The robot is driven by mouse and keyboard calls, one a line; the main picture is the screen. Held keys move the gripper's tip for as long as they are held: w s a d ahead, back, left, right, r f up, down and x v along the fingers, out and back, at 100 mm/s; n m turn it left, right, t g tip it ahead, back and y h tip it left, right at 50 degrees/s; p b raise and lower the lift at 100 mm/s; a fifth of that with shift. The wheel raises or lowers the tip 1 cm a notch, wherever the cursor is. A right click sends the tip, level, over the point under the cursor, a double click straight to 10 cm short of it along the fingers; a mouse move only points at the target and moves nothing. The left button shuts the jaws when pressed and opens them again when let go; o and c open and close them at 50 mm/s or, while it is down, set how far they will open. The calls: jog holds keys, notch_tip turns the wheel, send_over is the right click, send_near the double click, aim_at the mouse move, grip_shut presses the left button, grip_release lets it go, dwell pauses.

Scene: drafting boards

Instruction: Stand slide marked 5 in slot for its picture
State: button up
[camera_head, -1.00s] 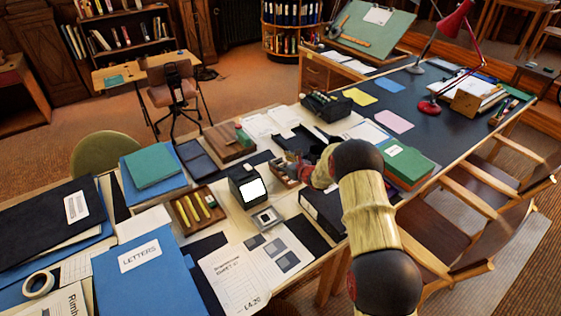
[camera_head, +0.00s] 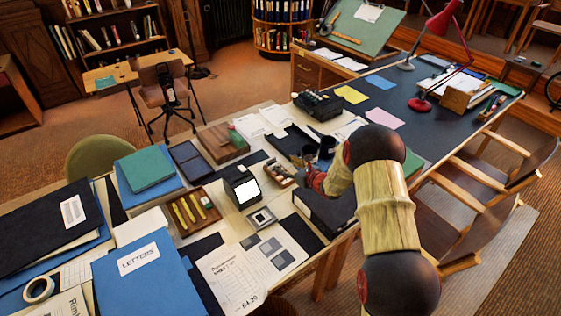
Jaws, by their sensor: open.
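My gripper (camera_head: 317,152) is open above the table, its dark fingers pointing away from me, to the right of and behind a small wooden holder (camera_head: 279,173). The holder contains small pale and dark pieces; I cannot tell their marks. A light-framed square with a dark centre (camera_head: 262,217), which looks like a slide or its mount, lies in front of a black viewer (camera_head: 242,187) with a lit white screen. A printed sheet (camera_head: 232,279) with several grey picture squares lies nearer me. No figure 5 is legible in this view.
A wooden tray (camera_head: 182,230) with yellow sticks stands left of the viewer. A black binder or box (camera_head: 322,213) lies below my arm. Blue folders (camera_head: 147,280) cover the near left. A black machine (camera_head: 318,104) and red lamp (camera_head: 421,104) stand farther back.

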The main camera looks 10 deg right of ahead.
jog(key=shift+s+d+r, duration=0.2)
jog(key=shift+s+r, duration=0.1)
jog(key=shift+s, duration=0.3)
jog(key=s+a+r+n+g+y, duration=0.1)
jog(key=s+a+r+n+y, duration=0.1)
jog(key=s+a+r+n, duration=0.4)
jog(key=s+a+r+n+g+y, duration=0.25)
jog(key=a+r, duration=0.25)
jog(key=r, duration=0.4)
jog(key=s+a+r+n+g, duration=0.5)
jog(key=s+r+n, duration=0.4)
jog(key=s, duration=0.5)
jog(key=s+r+n+h, duration=0.3)
jog(key=s+n, duration=0.4)
jog(key=s, duration=0.8)
jog(key=s+d+n+t+h, duration=0.1)
jog(key=s+d+n+h, duration=0.5)
jog(key=s+d, duration=0.6)
jog(key=shift+s+r+n+h, duration=0.35)
jog(key=shift+s+r+n, duration=0.15)
jog(key=shift+s, duration=0.4)
